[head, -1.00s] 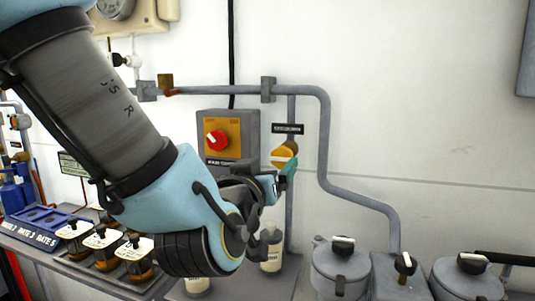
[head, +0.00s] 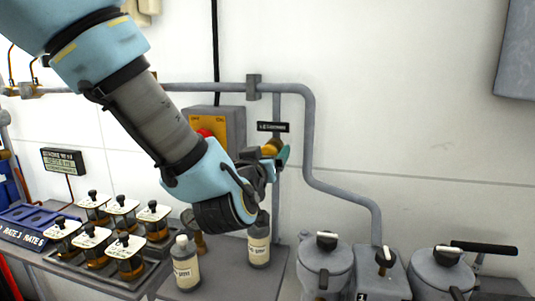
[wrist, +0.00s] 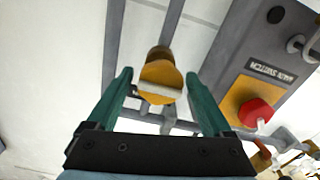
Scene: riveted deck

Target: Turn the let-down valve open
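A yellow round knob (head: 270,148) with a pale bar across its face sits on the grey wall pipe, under a small dark label (head: 272,127) too blurred to read. I take it for the let-down valve. In the wrist view the knob (wrist: 160,72) lies between my two teal fingers, a little nearer the right one, with a gap on both sides. My gripper (wrist: 160,88) is open and empty. In the head view my gripper (head: 279,162) is at the knob and partly covers it; contact cannot be told there.
A box with a red switch (wrist: 257,112) stands close beside the knob. Bottles (head: 259,243) stand on the bench below my wrist, with several lidded jars (head: 123,255) to the left. Grey lidded pots (head: 326,265) stand to the right.

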